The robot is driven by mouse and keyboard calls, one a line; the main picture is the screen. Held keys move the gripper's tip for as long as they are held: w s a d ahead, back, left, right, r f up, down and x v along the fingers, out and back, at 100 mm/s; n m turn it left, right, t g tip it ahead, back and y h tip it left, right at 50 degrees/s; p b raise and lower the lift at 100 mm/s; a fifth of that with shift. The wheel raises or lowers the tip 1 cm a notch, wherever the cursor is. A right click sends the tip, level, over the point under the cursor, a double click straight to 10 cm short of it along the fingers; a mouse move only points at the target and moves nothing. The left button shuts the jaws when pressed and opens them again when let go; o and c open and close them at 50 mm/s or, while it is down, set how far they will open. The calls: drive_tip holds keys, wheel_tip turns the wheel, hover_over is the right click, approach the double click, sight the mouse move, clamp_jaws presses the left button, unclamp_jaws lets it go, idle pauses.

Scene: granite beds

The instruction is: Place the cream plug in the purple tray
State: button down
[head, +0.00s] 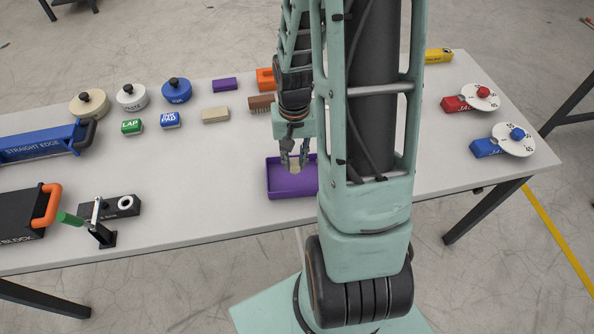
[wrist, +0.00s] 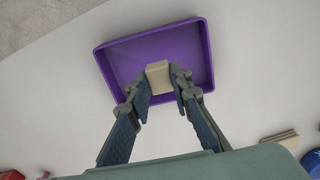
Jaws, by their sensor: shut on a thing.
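The purple tray (head: 283,187) lies on the table, partly hidden behind my arm in the head view. It also shows whole but for its near part in the wrist view (wrist: 120,58). The cream plug (wrist: 158,75) is a small pale block between my gripper's fingertips (wrist: 161,88). It also shows in the head view (head: 295,169). My gripper (head: 294,160) is shut on the plug, over the tray. I cannot tell whether the plug touches the tray floor.
A cream block (head: 215,115), a brown brush (head: 261,102) and a purple block (head: 225,84) lie behind the tray. Several round knobbed weights (head: 131,97) stand at the back left. Dial tools (head: 513,139) lie at the right.

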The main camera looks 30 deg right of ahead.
sight(297, 166)
drive_tip(key=shift+w+d+f, duration=0.15)
drive_tip(key=shift+d+f, duration=0.15)
drive_tip(key=shift+f, duration=0.15)
drive_tip(key=shift+w+d+f+b, duration=0.1)
drive_tip(key=shift+f+b, duration=0.65)
drive_tip(key=shift+f, duration=0.1)
drive_tip(key=shift+w+d+f+b, duration=0.1)
drive_tip(key=shift+f+b, duration=0.6)
drive_tip(key=shift+f, duration=0.15)
drive_tip(key=shift+f, duration=0.15)
drive_tip(key=c, duration=1.7)
unclamp_jaws()
drive_tip(key=shift+c, duration=0.2)
wheel_tip(297, 166, up, 12)
drive_tip(key=shift+r+p, duration=0.15)
drive_tip(key=shift+p, duration=0.3)
